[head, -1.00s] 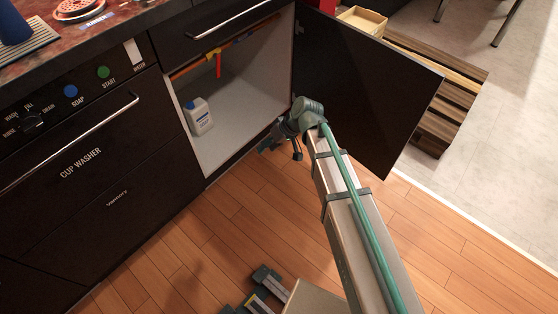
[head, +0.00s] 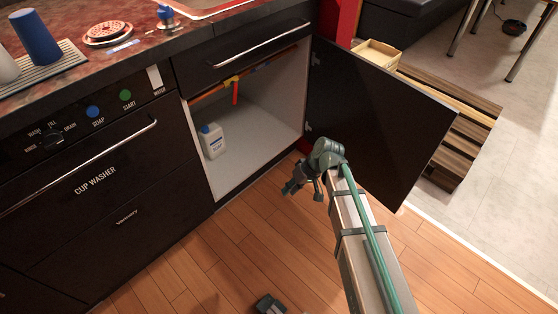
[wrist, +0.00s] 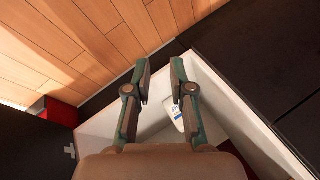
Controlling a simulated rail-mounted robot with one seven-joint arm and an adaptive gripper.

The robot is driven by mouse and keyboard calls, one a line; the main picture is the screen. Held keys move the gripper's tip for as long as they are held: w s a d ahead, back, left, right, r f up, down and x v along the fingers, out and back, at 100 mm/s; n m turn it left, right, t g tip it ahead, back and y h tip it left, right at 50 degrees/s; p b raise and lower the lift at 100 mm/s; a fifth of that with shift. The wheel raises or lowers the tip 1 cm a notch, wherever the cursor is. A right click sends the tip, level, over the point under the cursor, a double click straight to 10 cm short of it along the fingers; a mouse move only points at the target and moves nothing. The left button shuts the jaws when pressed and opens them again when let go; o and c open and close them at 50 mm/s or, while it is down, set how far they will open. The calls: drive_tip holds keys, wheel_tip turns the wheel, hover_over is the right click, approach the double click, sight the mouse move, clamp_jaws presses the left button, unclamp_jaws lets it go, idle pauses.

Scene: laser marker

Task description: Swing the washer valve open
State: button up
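The valve (head: 232,80) is a yellow fitting on an orange pipe (head: 204,97), high inside the open cabinet under the counter. Its red handle (head: 236,94) hangs down, across the line of the pipe. My gripper (head: 288,190) is in front of the cabinet opening, lower than the valve and to its right, well apart from it. In the wrist view my gripper (wrist: 160,73) is open, with nothing between its fingers. The valve cannot be made out in the wrist view.
A white bottle (head: 212,142) stands on the cabinet floor; it also shows in the wrist view (wrist: 174,112). The black cabinet door (head: 375,125) is swung open to the right, behind my arm. The wooden floor (head: 190,265) in front is mostly clear.

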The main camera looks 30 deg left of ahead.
sight(234, 93)
drive_tip(key=shift+m+g+y, duration=0.5)
drive_tip(key=shift+g+y, duration=0.1)
drive_tip(key=shift+y, duration=0.1)
drive_tip(key=w+a, duration=0.1)
drive_tip(key=w, duration=0.1)
drive_tip(key=w+a+p, duration=0.1)
drive_tip(key=w+a, duration=0.1)
drive_tip(key=w+a+p, duration=0.1)
drive_tip(key=w, duration=0.2)
drive_tip(key=shift+a+r, duration=0.3)
drive_tip(key=shift+r, duration=0.05)
clamp_jaws()
drive_tip(key=w+a+r+m+g+y+p, duration=0.1)
drive_tip(key=w+a+r+m+g+y, duration=0.2)
drive_tip(key=w+a+r+y, duration=0.5)
drive_tip(key=w+a+r+m+g+y+p, duration=0.25)
drive_tip(key=w+a+r, duration=0.3)
drive_tip(key=w, duration=0.45)
drive_tip(key=s+d+b+x, duration=0.1)
drive_tip(key=s+b+x, duration=0.1)
drive_tip(key=x, duration=1.1)
drive_tip(key=shift+s+d+r+b, duration=0.15)
drive_tip(key=shift+r+b, duration=0.05)
drive_tip(key=shift+b, duration=0.3)
drive_tip(key=shift+d+y, duration=0.1)
drive_tip(key=shift+y, duration=0.25)
drive_tip(key=shift+s+m, duration=0.15)
drive_tip(key=shift+m, duration=0.1)
